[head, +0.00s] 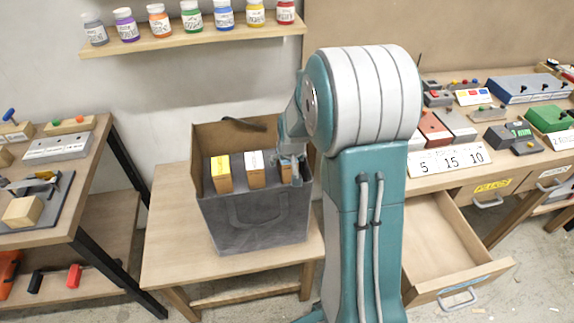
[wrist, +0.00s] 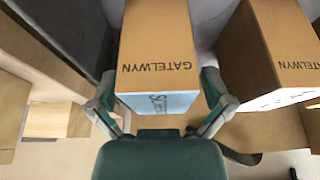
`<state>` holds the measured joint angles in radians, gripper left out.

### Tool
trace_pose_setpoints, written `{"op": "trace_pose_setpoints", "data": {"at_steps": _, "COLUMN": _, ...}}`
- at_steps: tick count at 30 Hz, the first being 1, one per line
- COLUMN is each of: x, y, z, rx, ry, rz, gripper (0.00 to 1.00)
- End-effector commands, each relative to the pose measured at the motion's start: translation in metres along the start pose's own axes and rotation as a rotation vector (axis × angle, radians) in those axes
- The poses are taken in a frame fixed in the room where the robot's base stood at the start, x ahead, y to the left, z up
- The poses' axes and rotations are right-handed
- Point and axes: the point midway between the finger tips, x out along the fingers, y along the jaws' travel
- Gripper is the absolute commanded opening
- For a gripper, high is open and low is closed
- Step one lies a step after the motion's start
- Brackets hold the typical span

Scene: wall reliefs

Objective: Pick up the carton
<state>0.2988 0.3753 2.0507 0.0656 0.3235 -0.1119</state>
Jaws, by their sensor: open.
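A brown carton (wrist: 156,50) printed GATELWYN, with a light blue end face, is in the middle of the wrist view. My gripper (wrist: 158,88) is open, with one finger on each side of this carton near its blue end. I cannot tell whether the fingers touch it. In the head view my gripper (head: 290,170) is low inside the right part of a grey open bin (head: 255,225), hiding most of the carton there. A yellow-topped carton (head: 222,175) and a white-topped carton (head: 254,170) stand upright to its left.
Another GATELWYN carton (wrist: 270,50) is close beside my right finger. The bin stands on a low wooden table (head: 175,250). A shelf of paint jars (head: 190,40) is above. An open drawer (head: 445,245) and a cluttered bench are right; a workbench (head: 70,190) is left.

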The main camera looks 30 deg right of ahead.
Motion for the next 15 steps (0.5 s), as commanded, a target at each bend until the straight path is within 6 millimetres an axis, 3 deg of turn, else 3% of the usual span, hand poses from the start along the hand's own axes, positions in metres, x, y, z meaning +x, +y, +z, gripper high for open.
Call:
{"op": "trace_pose_setpoints", "data": {"at_steps": 1, "x": -0.0001, "y": 0.0, "z": 0.0, "rx": 0.0, "ry": 0.0, "rz": 0.0, "gripper": 1.0}}
{"op": "trace_pose_setpoints", "data": {"at_steps": 2, "x": -0.0002, "y": 0.0, "z": 0.0, "rx": 0.0, "ry": 0.0, "rz": 0.0, "gripper": 0.91}}
{"op": "trace_pose_setpoints", "data": {"at_steps": 6, "x": 0.0, "y": 0.0, "z": -0.0001, "rx": 0.0, "ry": 0.0, "rz": 0.0, "gripper": 0.29}}
{"op": "trace_pose_setpoints", "data": {"at_steps": 7, "x": 0.0001, "y": 0.0, "z": 0.0, "rx": 0.0, "ry": -0.001, "rz": 0.0, "gripper": 0.15}}
{"op": "trace_pose_setpoints", "data": {"at_steps": 8, "x": 0.0001, "y": 0.0, "z": 0.0001, "rx": 0.0, "ry": -0.001, "rz": 0.0, "gripper": 0.08}}
{"op": "trace_pose_setpoints", "data": {"at_steps": 15, "x": 0.0003, "y": -0.0002, "z": 0.0004, "rx": 0.0, "ry": -0.002, "rz": 0.0, "gripper": 0.08}}
